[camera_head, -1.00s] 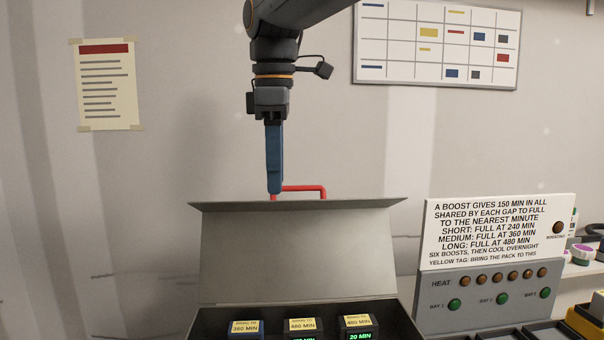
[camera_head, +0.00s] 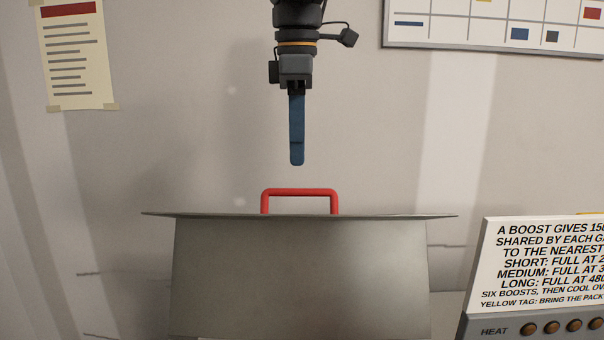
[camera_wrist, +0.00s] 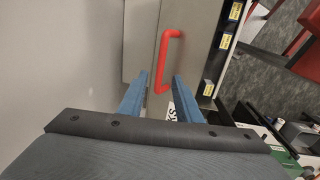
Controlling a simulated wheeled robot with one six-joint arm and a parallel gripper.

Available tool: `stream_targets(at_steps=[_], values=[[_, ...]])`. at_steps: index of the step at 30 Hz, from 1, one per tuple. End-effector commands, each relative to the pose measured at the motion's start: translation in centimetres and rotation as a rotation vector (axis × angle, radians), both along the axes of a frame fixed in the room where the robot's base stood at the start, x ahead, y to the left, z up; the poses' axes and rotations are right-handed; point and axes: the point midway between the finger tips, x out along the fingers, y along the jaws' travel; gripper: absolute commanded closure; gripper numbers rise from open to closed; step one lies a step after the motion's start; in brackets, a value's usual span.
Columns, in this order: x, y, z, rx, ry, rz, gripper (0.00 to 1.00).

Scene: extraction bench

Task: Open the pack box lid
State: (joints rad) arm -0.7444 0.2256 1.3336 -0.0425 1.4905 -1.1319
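The red handle (camera_wrist: 165,62) shows beyond the fingertips there, on the grey lid (camera_wrist: 198,40).
A panel with a text sign (camera_head: 545,260) and a row of heat lamps stands right of the lid. A wall notice (camera_head: 75,55) and a chart board (camera_head: 500,28) hang behind. Yellow-labelled packs (camera_wrist: 225,41) show beside the lid in the wrist view.

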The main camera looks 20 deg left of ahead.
Motion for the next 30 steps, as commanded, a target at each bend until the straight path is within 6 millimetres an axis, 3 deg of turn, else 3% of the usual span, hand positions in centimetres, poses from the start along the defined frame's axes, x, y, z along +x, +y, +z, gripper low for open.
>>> stream_targets(at_steps=[12,24,30], values=[[0.5,0.1,-5.7,-0.002,0.003,-0.001,0.69],[0.6,0.2,-6.7,0.000,0.001,0.000,0.69],[0.6,0.2,-6.7,0.000,0.001,0.000,1.00]])
